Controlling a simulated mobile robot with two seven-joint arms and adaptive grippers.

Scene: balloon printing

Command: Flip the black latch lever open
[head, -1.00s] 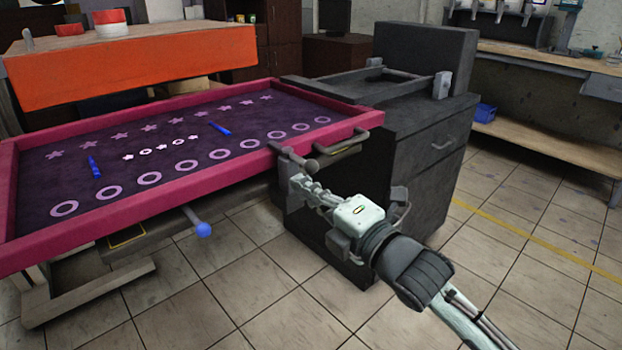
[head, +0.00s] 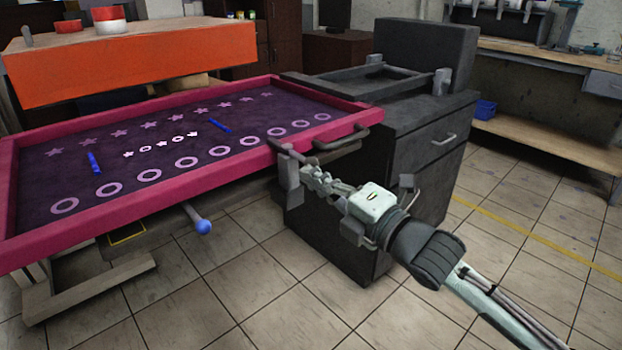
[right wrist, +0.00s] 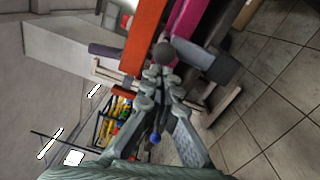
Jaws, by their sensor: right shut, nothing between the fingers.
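The latch lever is a dark grey bar with a round knob (head: 311,165) at the near right corner of the pink-framed printing screen (head: 140,215). A grey block (head: 290,174) hangs below the bar. My right gripper (head: 308,176) is shut and empty, its fingertips just beside the knob and block. In the right wrist view the ball knob (right wrist: 165,53) is right in front of my shut fingertips (right wrist: 158,72); I cannot tell whether they touch. My left gripper is not in view.
A grey bar handle (head: 345,142) sticks out from the frame's right edge. A blue-tipped rod (head: 203,227) projects below the frame. A dark cabinet (head: 425,150) stands behind my right arm. An orange-sided bench (head: 130,70) is at back left. The tiled floor at right is clear.

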